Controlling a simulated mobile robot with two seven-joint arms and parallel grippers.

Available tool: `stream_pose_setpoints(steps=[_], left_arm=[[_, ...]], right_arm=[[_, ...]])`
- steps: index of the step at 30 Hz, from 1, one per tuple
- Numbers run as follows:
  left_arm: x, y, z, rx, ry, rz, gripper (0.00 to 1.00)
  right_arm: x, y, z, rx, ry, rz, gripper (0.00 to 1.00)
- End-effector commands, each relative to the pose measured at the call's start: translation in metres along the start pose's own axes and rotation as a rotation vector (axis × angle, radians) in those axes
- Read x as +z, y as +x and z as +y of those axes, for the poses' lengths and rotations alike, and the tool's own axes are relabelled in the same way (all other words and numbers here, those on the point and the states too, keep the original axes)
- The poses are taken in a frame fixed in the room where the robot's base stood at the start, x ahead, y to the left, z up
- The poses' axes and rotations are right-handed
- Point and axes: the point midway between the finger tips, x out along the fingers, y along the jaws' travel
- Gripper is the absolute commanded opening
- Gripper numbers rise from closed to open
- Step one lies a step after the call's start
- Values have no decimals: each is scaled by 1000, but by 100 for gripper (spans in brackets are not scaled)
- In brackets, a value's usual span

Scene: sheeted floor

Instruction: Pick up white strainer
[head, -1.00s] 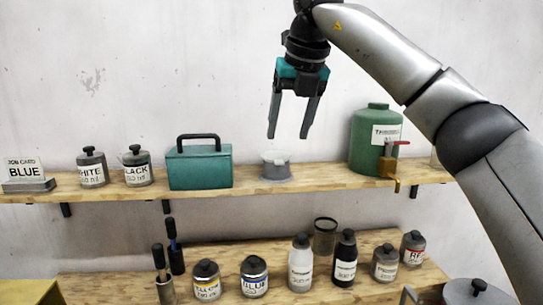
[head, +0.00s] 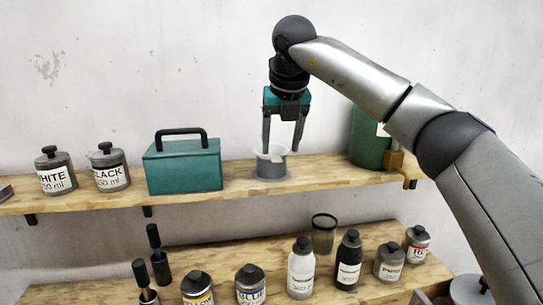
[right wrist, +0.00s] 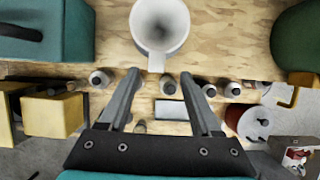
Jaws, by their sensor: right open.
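The white strainer (head: 271,153) sits in a grey round holder (head: 271,170) on the upper wooden shelf, right of the teal box. My right gripper (head: 282,147) points down at the strainer, its two fingers apart and nothing held. In the right wrist view the strainer (right wrist: 160,22) is a pale funnel-like bowl, its short handle (right wrist: 156,63) pointing toward the gap between the open fingertips (right wrist: 160,74). I cannot tell whether a finger touches it. My left gripper is not in view.
On the upper shelf (head: 325,175), a teal box (head: 183,168) stands left of the strainer and a green canister (head: 368,140) with a tap stands right. White (head: 56,175) and black (head: 108,170) paint bottles are farther left. Several bottles stand on the lower shelf.

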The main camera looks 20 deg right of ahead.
Motion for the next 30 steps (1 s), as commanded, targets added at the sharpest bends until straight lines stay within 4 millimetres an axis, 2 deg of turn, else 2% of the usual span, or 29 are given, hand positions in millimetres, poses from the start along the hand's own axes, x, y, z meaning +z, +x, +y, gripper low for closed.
stream_pose_setpoints(steps=[5,13,22,30], left_arm=[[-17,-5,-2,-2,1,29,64],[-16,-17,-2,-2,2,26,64],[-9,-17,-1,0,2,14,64],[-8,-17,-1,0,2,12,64]], right_arm=[[2,12,1,-1,-1,3,65],[5,50,4,-1,-1,2,65],[5,56,5,0,0,0,65],[6,56,5,0,0,0,36]])
